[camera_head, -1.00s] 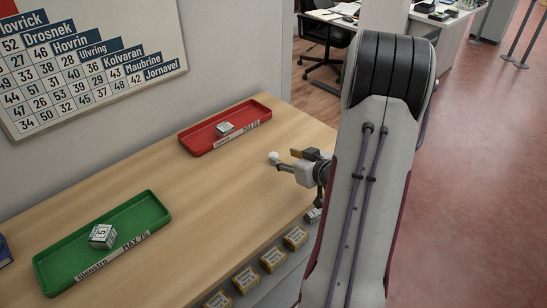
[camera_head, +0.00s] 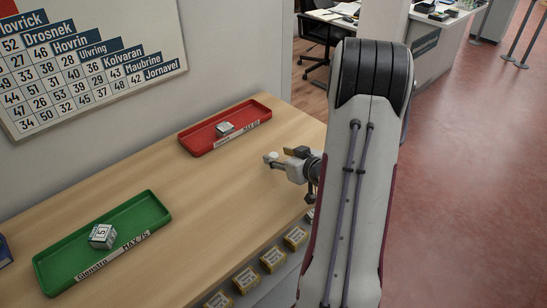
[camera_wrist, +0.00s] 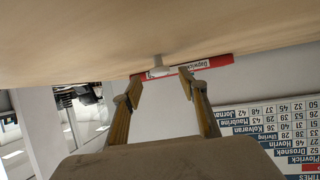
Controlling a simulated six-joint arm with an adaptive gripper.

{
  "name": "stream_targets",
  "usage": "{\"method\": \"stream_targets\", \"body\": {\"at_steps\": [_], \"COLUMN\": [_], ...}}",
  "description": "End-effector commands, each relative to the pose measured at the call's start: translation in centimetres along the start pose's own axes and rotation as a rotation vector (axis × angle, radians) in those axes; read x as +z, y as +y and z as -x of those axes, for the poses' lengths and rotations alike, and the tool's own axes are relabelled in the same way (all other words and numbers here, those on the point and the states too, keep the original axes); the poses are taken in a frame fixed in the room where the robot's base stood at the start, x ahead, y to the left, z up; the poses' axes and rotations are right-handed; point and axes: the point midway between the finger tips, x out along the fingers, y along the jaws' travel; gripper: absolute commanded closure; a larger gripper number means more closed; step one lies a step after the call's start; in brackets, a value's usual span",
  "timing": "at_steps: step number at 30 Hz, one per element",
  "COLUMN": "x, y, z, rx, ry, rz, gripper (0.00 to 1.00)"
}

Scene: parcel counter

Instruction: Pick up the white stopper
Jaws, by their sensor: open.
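The white stopper (camera_head: 270,157) stands on the wooden counter, near its right part, in front of the red tray. It also shows in the wrist view (camera_wrist: 159,68), where the picture is upside down. It has a wider end and a narrower stem there. My gripper (camera_head: 283,156) is low over the counter, just right of the stopper in the head view. In the wrist view, its two fingers (camera_wrist: 162,82) are apart, with the stopper just beyond the gap between their tips. Nothing is held. I cannot tell whether a finger touches the stopper.
A red tray (camera_head: 196,148) with a small box (camera_head: 225,129) lies behind the stopper. A green tray (camera_head: 70,236) with another box (camera_head: 103,236) lies at front left. Several small boxes (camera_head: 273,260) line a ledge below the counter's front edge. The mid-counter is clear.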

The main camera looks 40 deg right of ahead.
Motion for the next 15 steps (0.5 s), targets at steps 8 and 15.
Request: {"method": "stream_targets", "body": {"at_steps": [8, 15], "x": [0.1, 0.1], "y": [-0.2, -0.1], "z": [-3.0, -3.8], "rx": [-0.002, 0.000], "ry": [0.000, 0.001], "rz": [0.001, 0.000], "gripper": [0.58, 0.58]}}
